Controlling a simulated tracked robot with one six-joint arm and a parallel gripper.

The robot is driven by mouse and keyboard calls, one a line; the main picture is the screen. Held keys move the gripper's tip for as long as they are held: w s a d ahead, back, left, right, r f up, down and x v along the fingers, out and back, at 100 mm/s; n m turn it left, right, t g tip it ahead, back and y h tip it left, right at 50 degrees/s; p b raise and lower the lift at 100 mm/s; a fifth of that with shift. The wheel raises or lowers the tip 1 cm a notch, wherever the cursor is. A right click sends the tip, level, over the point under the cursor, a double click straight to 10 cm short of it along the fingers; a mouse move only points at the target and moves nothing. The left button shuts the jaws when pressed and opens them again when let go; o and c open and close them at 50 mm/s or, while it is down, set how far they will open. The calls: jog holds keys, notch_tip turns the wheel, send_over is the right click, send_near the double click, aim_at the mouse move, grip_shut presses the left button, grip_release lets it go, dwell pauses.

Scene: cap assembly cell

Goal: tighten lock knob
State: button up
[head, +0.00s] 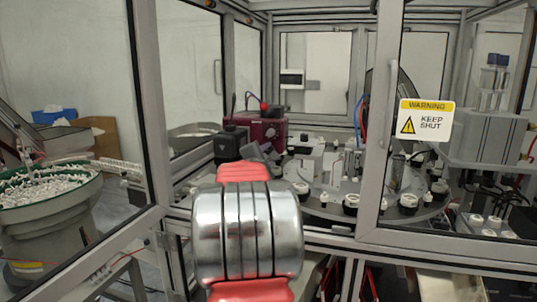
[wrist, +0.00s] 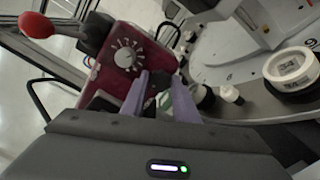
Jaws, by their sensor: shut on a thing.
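A maroon unit (wrist: 118,70) with a dial marked with white lines around it fills the upper middle of the wrist view. A lever with a red ball end (wrist: 37,24) sticks out at its left. My gripper (wrist: 160,82) has its two purple fingers against the lower right of this unit, below and right of the dial. The fingers are shut on a small dark part, which I take to be the lock knob (wrist: 160,77); it is mostly hidden between them. In the head view the maroon unit (head: 268,128) stands inside the cell, and I cannot make out the knob there.
A round table (head: 375,212) with black and white fixtures lies right of the unit. A framed glass panel with a warning sign (head: 425,120) stands at the front right. A green-rimmed bowl of white parts (head: 45,187) is outside at left.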

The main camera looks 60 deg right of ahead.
jog(key=m, duration=1.2)
jog(key=shift+f, duration=0.45)
jog(key=o, duration=1.1)
jog(key=shift+r, duration=0.2)
jog(key=shift+c, duration=0.2)
jog(key=shift+a+r, duration=0.1)
jog(key=shift+s+a, duration=0.1)
jog(key=shift+a, duration=0.5)
jog(key=s+a, duration=0.2)
jog(key=a, duration=1)
